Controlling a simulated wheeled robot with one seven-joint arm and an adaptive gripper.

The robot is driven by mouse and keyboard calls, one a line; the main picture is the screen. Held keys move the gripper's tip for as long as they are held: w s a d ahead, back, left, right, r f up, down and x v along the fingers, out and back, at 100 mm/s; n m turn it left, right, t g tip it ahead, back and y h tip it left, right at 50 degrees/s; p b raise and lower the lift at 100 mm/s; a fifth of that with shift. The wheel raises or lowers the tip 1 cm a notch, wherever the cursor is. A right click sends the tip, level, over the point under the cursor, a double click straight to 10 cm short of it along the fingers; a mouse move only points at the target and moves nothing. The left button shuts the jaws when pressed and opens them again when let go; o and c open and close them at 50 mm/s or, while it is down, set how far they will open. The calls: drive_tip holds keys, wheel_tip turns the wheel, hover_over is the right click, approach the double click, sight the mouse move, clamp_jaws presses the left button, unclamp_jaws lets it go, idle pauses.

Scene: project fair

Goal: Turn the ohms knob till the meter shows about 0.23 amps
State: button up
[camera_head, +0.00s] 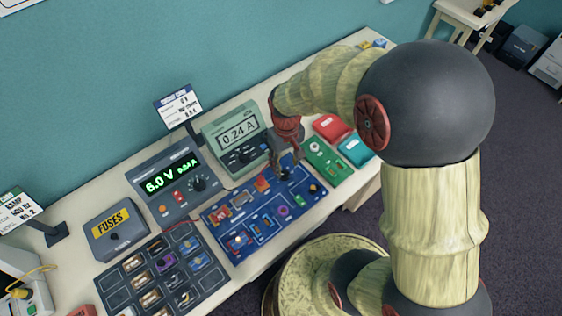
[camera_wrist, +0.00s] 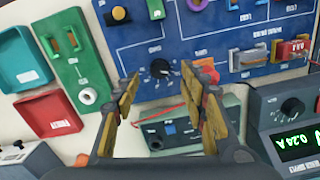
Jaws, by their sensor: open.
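The meter (camera_head: 232,143) is a grey-green box whose display reads 0.24 A in the head view. The black ohms knob (camera_wrist: 160,68) sits on the blue circuit board (camera_head: 222,215) and has a pale pointer mark. In the wrist view it lies between my open fingertips, with a gap on both sides. My gripper (camera_head: 285,172) is over the board's upper right part in the head view and largely hides the knob there. I cannot tell how high the fingertips are above the board.
A power supply (camera_head: 160,168) showing 6.0 V and 0.24 A stands left of the meter. A fuses box (camera_head: 114,240) and a dark parts tray (camera_head: 150,285) are further left. A green board (camera_head: 322,165) with red and teal trays lies right. A red lead (camera_wrist: 158,112) runs near my fingers.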

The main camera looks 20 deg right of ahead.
sight(285, 174)
drive_tip(key=shift+w+r, duration=0.15)
drive_tip(key=shift+w, duration=0.45)
drive_tip(key=shift+s+f, duration=0.1)
drive_tip(key=shift+f, duration=0.2)
wheel_tip(285, 174, down, 7)
drive_tip(key=shift+r+b, duration=0.1)
drive_tip(key=shift+b, duration=0.55)
drive_tip(key=shift+c, duration=1.1)
clamp_jaws()
